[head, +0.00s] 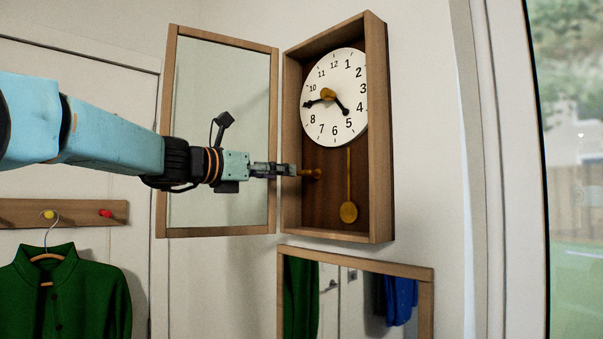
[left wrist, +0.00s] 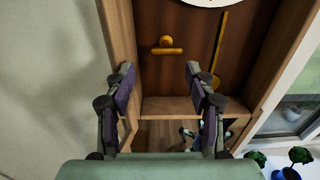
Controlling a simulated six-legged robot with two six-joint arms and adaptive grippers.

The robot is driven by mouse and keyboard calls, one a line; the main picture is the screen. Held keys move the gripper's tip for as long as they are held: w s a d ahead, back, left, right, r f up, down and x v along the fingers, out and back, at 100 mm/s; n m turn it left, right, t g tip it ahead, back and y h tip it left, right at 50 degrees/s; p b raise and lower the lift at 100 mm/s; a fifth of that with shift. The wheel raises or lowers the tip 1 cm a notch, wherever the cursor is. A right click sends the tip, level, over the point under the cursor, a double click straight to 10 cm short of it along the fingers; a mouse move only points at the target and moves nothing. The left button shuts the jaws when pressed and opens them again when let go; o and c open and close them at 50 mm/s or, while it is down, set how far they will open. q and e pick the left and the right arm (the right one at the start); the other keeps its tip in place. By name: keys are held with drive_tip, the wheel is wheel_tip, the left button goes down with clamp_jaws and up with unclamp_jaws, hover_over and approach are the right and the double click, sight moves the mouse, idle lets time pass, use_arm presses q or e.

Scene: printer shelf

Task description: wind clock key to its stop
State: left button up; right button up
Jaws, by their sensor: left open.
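The wall clock (head: 377,130) is a wooden case with a white dial (head: 335,75), and its glazed door (head: 272,100) stands open to the left. A brass key (head: 313,174) sticks out of the dark back panel below the dial. In the left wrist view the key (left wrist: 167,50) has a roughly horizontal bar and lies just beyond the fingertips. My left gripper (head: 291,170) is at the case's left side, level with the key. In the left wrist view the left gripper (left wrist: 158,76) is open and empty, its fingers apart. My right gripper is not in view.
A brass pendulum (head: 349,211) hangs to the right of the key. The case's side walls and bottom ledge (left wrist: 175,105) bound the space. A framed mirror (head: 428,290) hangs below. A green garment (head: 70,300) hangs from a peg rail (head: 20,212) at left; a window is at right.

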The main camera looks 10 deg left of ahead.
sight(303, 171)
use_arm(q)
drive_tip(key=p+x, duration=0.2)
drive_tip(key=x, duration=0.3)
drive_tip(key=shift+w+d+r+p, duration=0.15)
drive_tip(key=shift+d+p, duration=0.15)
drive_tip(key=shift+d, duration=0.1)
drive_tip(key=shift+o, duration=0.3)
drive_tip(key=shift+d+r, duration=0.1)
drive_tip(key=shift+d, duration=0.5)
drive_tip(key=shift+a, duration=0.4)
drive_tip(key=c, duration=0.4)
drive_tip(key=shift+c, duration=1)
drive_tip(key=shift+d, duration=0.2)
drive_tip(key=shift+c, duration=1.1)
drive_tip(key=shift+a, duration=0.1)
